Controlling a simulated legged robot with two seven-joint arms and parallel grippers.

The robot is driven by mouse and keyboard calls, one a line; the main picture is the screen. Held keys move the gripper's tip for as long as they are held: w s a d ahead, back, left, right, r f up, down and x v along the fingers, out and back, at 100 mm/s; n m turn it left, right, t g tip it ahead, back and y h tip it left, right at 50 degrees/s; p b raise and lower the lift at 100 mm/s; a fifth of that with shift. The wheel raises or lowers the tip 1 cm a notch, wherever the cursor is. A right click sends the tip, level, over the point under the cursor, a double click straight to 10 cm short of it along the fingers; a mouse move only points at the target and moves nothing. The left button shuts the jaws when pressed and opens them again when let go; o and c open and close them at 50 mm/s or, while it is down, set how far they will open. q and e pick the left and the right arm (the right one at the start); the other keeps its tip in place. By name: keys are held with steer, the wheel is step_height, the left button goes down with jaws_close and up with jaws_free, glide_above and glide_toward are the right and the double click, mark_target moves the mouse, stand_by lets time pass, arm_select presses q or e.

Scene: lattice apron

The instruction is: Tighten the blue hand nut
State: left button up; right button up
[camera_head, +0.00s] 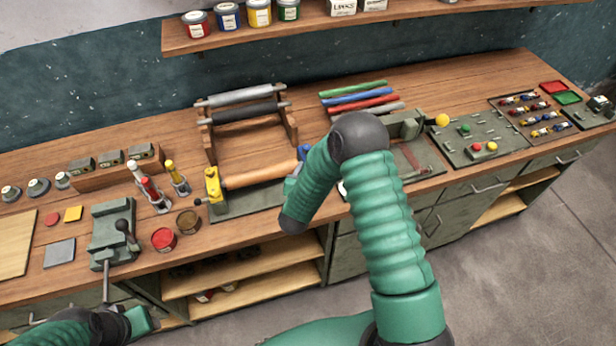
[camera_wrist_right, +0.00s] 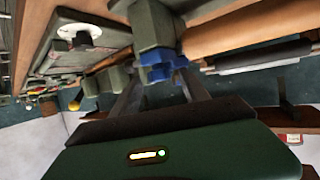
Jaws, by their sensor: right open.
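The blue hand nut (camera_head: 290,187) sits at the right end of the wooden roller (camera_head: 262,174) and is partly covered by my right forearm in the head view. In the right wrist view the blue nut (camera_wrist_right: 160,70) is on the end of a grey-green block (camera_wrist_right: 152,25). My right gripper (camera_wrist_right: 160,88) is open, with its two fingers pointing at the nut, one on each side. I cannot tell whether they touch it. The right gripper is hidden in the head view.
A yellow nut (camera_head: 213,184) is at the roller's left end. A rack with grey and black rollers (camera_head: 245,114) stands behind. Red and brown cans (camera_head: 163,239) and a vise (camera_head: 112,228) are to the left. Coloured rolls (camera_head: 360,96) and a green panel (camera_head: 478,137) lie right.

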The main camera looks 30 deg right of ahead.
steer(key=b+v, duration=0.2)
steer(key=v, duration=1.4)
steer(key=shift+a, duration=0.15)
